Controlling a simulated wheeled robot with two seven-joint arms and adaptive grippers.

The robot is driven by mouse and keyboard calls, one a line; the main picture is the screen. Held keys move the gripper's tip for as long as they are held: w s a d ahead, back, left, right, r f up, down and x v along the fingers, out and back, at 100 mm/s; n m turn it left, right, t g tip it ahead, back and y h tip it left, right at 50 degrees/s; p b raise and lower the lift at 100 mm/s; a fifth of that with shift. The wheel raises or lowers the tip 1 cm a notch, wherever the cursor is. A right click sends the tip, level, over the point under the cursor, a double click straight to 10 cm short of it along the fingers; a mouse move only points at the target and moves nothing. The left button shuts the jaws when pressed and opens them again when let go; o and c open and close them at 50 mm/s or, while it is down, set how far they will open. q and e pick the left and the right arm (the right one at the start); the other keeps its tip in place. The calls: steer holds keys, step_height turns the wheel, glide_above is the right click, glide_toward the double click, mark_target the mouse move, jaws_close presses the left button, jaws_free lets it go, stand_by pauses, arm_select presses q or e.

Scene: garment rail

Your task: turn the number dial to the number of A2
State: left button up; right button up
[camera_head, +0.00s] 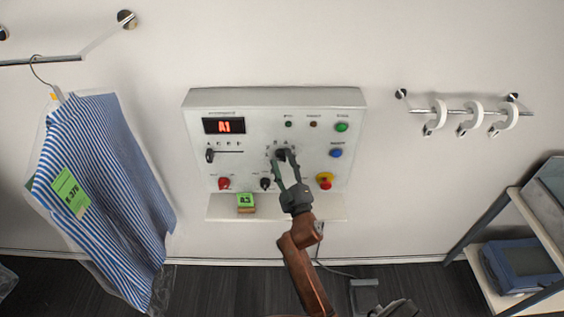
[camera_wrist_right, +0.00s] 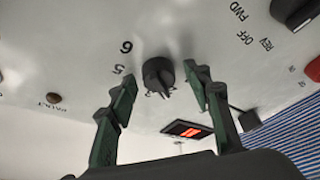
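The number dial (camera_head: 280,153) is a black knob on the white control panel (camera_head: 315,97). In the right wrist view the dial (camera_wrist_right: 158,76) has the figures 5 and 6 printed beside it; other marks are partly hidden. The panel's display (camera_head: 224,126) reads A1 in red. My right gripper (camera_head: 287,156) is at the dial. In the right wrist view my right gripper (camera_wrist_right: 163,80) is open, one finger on each side of the dial, with gaps visible between fingers and knob. My left gripper is not in view.
A lever (camera_head: 210,155), a lower black knob (camera_head: 265,183), a red knob (camera_head: 224,183) and a red-yellow button (camera_head: 325,181) surround the dial. A green card (camera_head: 245,200) stands on the ledge. A striped shirt (camera_head: 105,190) hangs left; a shelf (camera_head: 520,215) stands right.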

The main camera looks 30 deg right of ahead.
steer(key=shift+r, duration=0.1)
step_height(320, 180, up, 9)
steer(key=shift+s+d, duration=0.1)
steer(key=shift+r, duration=0.45)
